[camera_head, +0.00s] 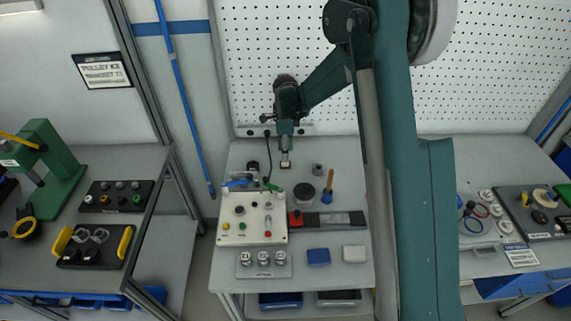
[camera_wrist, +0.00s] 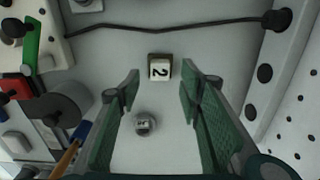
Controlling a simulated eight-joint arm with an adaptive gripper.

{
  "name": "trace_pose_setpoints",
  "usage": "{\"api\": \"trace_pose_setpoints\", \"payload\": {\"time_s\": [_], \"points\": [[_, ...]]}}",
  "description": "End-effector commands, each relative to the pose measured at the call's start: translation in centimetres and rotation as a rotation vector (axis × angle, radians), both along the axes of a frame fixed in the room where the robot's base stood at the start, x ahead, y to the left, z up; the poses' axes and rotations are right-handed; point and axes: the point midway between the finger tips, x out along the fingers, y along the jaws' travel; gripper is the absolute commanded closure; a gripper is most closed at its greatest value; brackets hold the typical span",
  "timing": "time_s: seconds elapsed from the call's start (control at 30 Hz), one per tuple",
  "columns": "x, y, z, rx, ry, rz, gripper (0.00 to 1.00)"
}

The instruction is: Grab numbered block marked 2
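The block marked 2 (camera_wrist: 160,67) is a small cube with a white face and a dark edge. It rests on the light table top, beyond and between my fingertips in the wrist view. In the head view a small pale block (camera_head: 285,165) shows just below my gripper (camera_head: 285,153). In the wrist view my gripper (camera_wrist: 160,78) is open, its two green fingers spread wider than the block. Nothing is between the fingers. I cannot tell the exact height of the fingertips above the block.
A small grey cylinder (camera_wrist: 144,124) stands near the block; it also shows in the head view (camera_head: 317,169). A black round container (camera_head: 304,194) and a wooden-handled tool (camera_head: 328,187) are nearby. A white control box (camera_head: 252,217) stands front left. A black cable (camera_wrist: 170,24) and pegboard (camera_head: 285,60) lie behind.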

Motion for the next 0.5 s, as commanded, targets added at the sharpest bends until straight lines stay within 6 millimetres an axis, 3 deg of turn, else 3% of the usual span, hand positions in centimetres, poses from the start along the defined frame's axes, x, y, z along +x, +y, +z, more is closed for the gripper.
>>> {"api": "trace_pose_setpoints", "payload": {"time_s": [0.27,0.5], "points": [[0.0,0.0,-0.3,0.0,0.0,0.0,0.63],[0.0,-0.1,-2.6,0.0,0.0,0.0,0.63]]}}
